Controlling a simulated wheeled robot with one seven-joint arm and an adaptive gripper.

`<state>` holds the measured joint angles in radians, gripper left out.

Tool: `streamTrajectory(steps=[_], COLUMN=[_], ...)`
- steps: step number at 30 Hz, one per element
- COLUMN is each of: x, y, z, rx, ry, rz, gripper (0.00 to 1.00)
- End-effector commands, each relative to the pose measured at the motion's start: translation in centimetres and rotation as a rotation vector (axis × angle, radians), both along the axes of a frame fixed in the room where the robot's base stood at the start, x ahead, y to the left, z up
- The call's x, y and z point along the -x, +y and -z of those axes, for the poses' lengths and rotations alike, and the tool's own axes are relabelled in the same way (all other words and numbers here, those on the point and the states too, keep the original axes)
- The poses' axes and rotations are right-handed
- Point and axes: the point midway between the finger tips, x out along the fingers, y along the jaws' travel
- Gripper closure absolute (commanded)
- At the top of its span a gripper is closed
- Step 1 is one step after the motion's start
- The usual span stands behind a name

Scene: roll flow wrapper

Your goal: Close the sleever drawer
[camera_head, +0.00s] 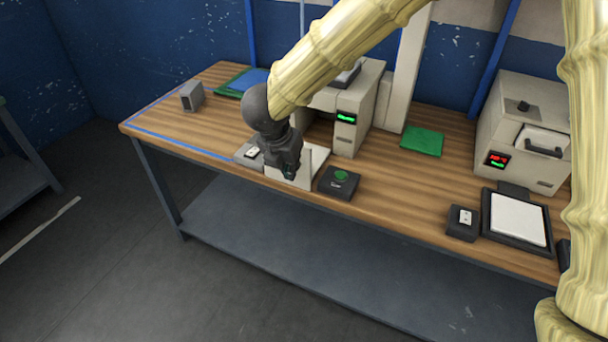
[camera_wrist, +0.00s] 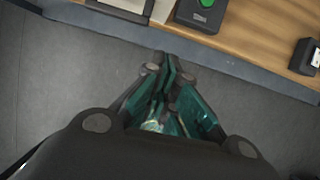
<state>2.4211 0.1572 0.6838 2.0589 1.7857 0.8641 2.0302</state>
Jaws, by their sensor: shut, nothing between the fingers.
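The sleever is the pale machine (camera_head: 349,108) with a green display, behind my arm near the middle of the bench. A pale drawer-like part (camera_head: 318,157) stands out from it toward the front edge of the bench, with an upright front plate partly hidden by my gripper. My gripper (camera_head: 289,173) is at this front plate, pointing down; I cannot tell whether it touches. In the wrist view my gripper (camera_wrist: 170,62) is shut and empty, over the floor in front of the bench. A pale edge, probably the drawer front (camera_wrist: 122,10), shows at the top left there.
A black box with a green button (camera_head: 340,182) sits just right of the drawer. A small grey box with a white switch (camera_head: 249,154) is on its left. Another pale machine (camera_head: 525,130) and a black-framed white pad (camera_head: 517,219) stand at the right. Floor in front is clear.

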Motion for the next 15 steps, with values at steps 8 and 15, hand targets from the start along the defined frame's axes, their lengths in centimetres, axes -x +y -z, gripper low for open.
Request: streamTrajectory(steps=[8, 15], x=[-0.6, -1.8], y=[-0.2, -0.9], z=[1.5, 5.1], rx=[-0.01, -0.008], ry=[0.0, 0.001], rz=[0.02, 0.019], gripper=[1.0, 1.0])
